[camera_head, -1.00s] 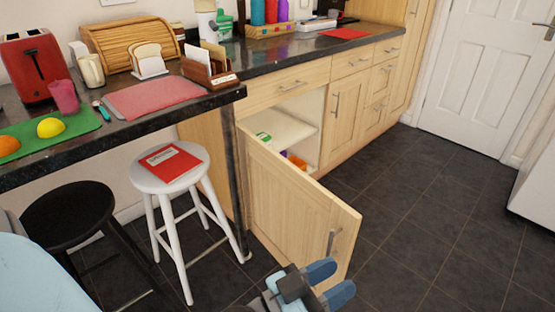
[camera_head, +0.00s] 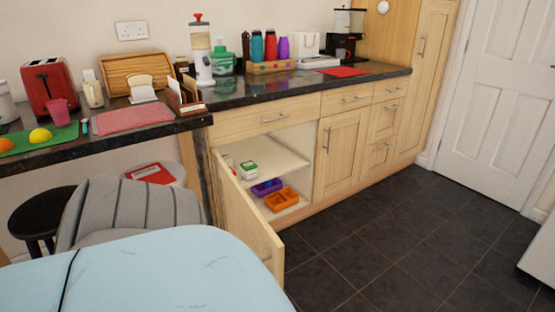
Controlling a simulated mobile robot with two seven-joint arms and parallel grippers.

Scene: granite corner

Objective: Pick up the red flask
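The red flask (camera_head: 270,46) stands upright in a wooden tray (camera_head: 272,68) at the back of the dark counter, near the wall. A blue flask (camera_head: 257,47) stands to its left and a purple flask (camera_head: 283,48) to its right. A dark brown bottle (camera_head: 246,50) is at the tray's left end. Neither of my grippers is in view, so whether they are open or shut is hidden.
A lower cabinet door (camera_head: 247,222) hangs open into the floor space; purple (camera_head: 266,187) and orange (camera_head: 281,199) containers are inside. A green-lidded jar (camera_head: 223,60) and white dispenser (camera_head: 201,55) stand left of the tray.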

